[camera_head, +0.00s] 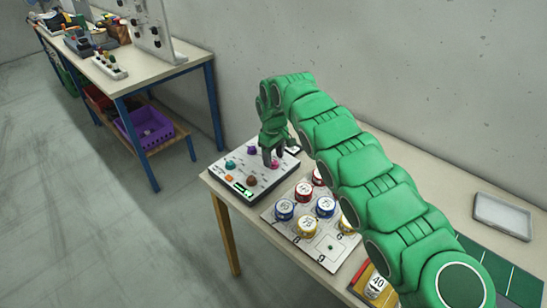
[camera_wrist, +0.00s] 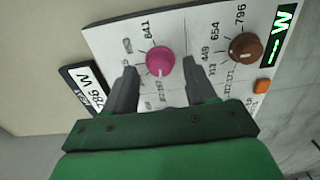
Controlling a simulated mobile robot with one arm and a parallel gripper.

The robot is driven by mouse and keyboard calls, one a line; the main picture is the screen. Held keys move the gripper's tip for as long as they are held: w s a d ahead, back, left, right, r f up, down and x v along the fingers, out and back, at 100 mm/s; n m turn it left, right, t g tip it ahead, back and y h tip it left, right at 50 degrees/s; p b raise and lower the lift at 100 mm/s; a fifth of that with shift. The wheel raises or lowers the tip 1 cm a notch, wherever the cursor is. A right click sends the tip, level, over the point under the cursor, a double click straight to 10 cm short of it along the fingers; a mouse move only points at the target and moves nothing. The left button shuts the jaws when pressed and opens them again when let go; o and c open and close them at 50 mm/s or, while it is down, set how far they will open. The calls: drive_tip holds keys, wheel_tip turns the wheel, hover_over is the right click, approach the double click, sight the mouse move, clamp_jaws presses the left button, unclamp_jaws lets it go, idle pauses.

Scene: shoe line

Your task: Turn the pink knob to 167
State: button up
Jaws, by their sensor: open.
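The pink knob (camera_wrist: 160,62) is on a white control panel (camera_wrist: 203,24) and shows between my fingers in the wrist view. A pale pointer mark shows at its lower edge in that view. Printed numbers surround it; 841 is readable above, while those below are too small to read surely. My gripper (camera_wrist: 159,67) is open, with one finger on each side of the knob and a visible gap to each. In the head view my gripper (camera_head: 268,157) is over the panel (camera_head: 263,188), and the pink knob (camera_head: 274,164) is partly hidden behind it.
A brown knob (camera_wrist: 245,46) and an orange button (camera_wrist: 262,86) are to the right of the pink knob. A teal knob (camera_head: 230,164) is also on the panel. A board with several round coloured pieces (camera_head: 285,209) stands close by. A grey tray (camera_head: 502,215) lies farther right.

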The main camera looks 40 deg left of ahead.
sight(273, 161)
wheel_tip(273, 161, up, 6)
drive_tip(key=shift+f, duration=0.1)
drive_tip(key=shift+r, duration=0.55)
